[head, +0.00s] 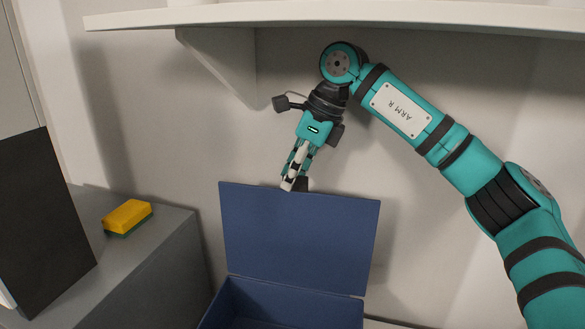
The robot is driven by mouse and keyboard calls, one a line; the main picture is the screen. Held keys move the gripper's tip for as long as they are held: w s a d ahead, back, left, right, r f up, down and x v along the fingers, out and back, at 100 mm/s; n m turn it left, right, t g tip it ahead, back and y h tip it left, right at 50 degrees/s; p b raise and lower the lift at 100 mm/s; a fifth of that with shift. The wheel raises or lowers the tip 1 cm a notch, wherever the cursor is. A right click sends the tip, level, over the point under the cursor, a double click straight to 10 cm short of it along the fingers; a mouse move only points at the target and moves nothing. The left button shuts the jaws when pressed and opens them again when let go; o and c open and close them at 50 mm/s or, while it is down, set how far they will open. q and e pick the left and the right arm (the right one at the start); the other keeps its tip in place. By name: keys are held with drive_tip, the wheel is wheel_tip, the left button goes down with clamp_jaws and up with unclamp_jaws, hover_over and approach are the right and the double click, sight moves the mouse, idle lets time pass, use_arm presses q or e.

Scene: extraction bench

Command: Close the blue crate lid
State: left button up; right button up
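The blue crate (290,303) stands at the bottom middle, cut off by the lower picture edge. Its blue lid (298,240) stands up, open, hinged along the crate's back edge. My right gripper (294,186) points downward at the lid's top edge, left of the edge's middle. Its fingertips overlap the top edge in the picture; I cannot tell whether they touch the lid or are behind it. The fingers are seen nearly edge-on, so their opening is unclear. My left gripper is out of view.
A white shelf (330,14) with a bracket (220,62) hangs above my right arm. A yellow and green sponge (127,217) lies on a grey surface (150,255) left of the crate. A dark panel (45,225) stands at far left. A pale wall is behind the crate.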

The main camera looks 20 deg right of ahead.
drive_tip(key=shift+f, duration=0.35)
drive_tip(key=shift+w, duration=0.1)
clamp_jaws()
